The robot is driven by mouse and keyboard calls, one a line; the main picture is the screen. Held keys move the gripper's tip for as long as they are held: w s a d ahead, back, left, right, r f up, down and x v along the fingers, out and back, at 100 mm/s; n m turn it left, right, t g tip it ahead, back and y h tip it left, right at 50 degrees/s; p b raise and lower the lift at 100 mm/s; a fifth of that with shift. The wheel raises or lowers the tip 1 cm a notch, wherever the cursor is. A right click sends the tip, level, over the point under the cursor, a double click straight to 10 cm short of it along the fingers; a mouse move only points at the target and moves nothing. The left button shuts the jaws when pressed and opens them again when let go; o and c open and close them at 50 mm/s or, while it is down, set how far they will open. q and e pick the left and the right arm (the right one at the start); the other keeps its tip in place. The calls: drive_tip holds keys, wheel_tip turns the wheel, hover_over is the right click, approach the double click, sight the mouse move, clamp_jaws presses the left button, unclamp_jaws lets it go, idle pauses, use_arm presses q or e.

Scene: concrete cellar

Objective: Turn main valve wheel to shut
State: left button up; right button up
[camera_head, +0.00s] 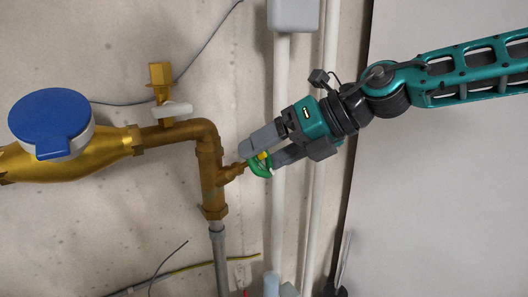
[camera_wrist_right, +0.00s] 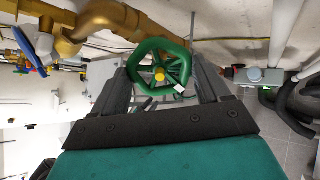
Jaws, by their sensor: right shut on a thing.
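The main valve wheel is a small green handwheel (camera_head: 262,169) with a yellow hub, on a brass side branch of the vertical pipe (camera_head: 211,185) in the head view. My right gripper (camera_head: 261,157) reaches in from the right and is shut on the wheel, one finger on each side. In the right wrist view the green wheel (camera_wrist_right: 159,74) sits between the two dark fingers, its spokes and a small white mark on its rim showing. The fingers partly cover the wheel in the head view. My left gripper is not in view.
A brass water meter with a blue lid (camera_head: 53,119) is at the left. A brass tap with a pale lever (camera_head: 172,110) stands on the pipe. White vertical pipes (camera_head: 282,100) and a grey box (camera_head: 294,14) are on the concrete wall behind my gripper.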

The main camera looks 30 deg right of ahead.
drive_tip(key=m+p, duration=0.1)
drive_tip(key=m, duration=0.2)
drive_tip(key=shift+r, duration=0.15)
drive_tip(key=shift+m+p, duration=0.35)
drive_tip(key=shift+m, duration=0.45)
drive_tip(key=shift+m+p, duration=0.75)
drive_tip(key=shift+m, duration=0.35)
drive_tip(key=shift+m+p, duration=0.4)
drive_tip(key=shift+m, duration=0.8)
